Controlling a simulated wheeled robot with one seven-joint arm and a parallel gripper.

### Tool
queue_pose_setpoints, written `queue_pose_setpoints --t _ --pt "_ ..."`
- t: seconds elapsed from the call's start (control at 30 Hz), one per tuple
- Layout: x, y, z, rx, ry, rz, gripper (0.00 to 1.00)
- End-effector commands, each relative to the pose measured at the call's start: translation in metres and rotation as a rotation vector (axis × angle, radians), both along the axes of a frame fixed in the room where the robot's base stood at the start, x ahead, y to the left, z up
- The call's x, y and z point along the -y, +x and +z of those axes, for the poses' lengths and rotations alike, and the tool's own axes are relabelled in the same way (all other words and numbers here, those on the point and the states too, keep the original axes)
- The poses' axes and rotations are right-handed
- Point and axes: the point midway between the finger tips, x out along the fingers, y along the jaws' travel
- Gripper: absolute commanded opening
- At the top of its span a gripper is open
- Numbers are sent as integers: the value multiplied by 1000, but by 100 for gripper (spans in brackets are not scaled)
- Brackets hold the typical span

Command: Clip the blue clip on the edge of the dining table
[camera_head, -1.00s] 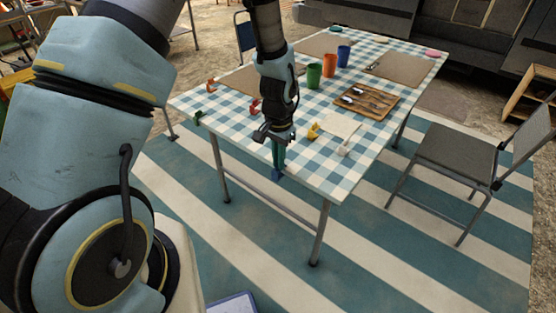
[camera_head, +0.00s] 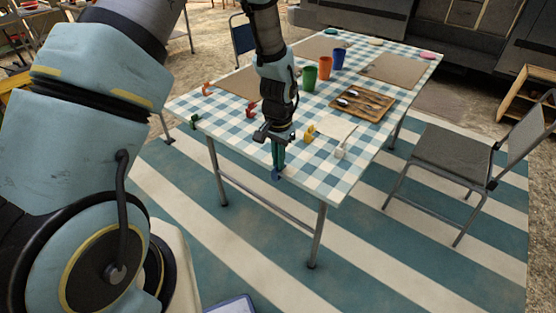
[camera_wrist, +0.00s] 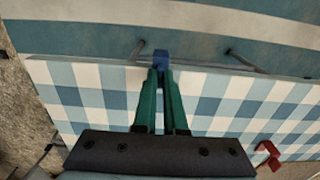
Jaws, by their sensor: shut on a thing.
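The dining table (camera_head: 232,134) has a blue-and-white checked top. My gripper (camera_head: 278,166) points down at its near long edge, with green fingers shut on the blue clip (camera_head: 277,176). The wrist view shows the blue clip (camera_wrist: 161,57) between the fingertips (camera_wrist: 161,70), overlapping the line of the table's edge (camera_wrist: 225,69). I cannot tell whether the clip's jaws are around the edge or just beside it. The fingers hide part of the clip.
A green clip (camera_head: 195,122) sits at the table's left corner. Red clips (camera_head: 251,110), a yellow clip (camera_head: 309,132) and a white clip (camera_head: 341,152) are on the table. Cups (camera_head: 325,69) and a cutlery board (camera_head: 362,102) stand farther back. A chair (camera_head: 455,160) is at right.

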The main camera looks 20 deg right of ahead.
Motion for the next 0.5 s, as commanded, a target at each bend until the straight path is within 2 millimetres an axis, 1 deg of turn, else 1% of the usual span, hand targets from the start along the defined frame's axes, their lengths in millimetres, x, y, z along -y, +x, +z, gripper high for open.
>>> queue_pose_setpoints --t 0.5 --pt "10 6 0 0 0 0 0"
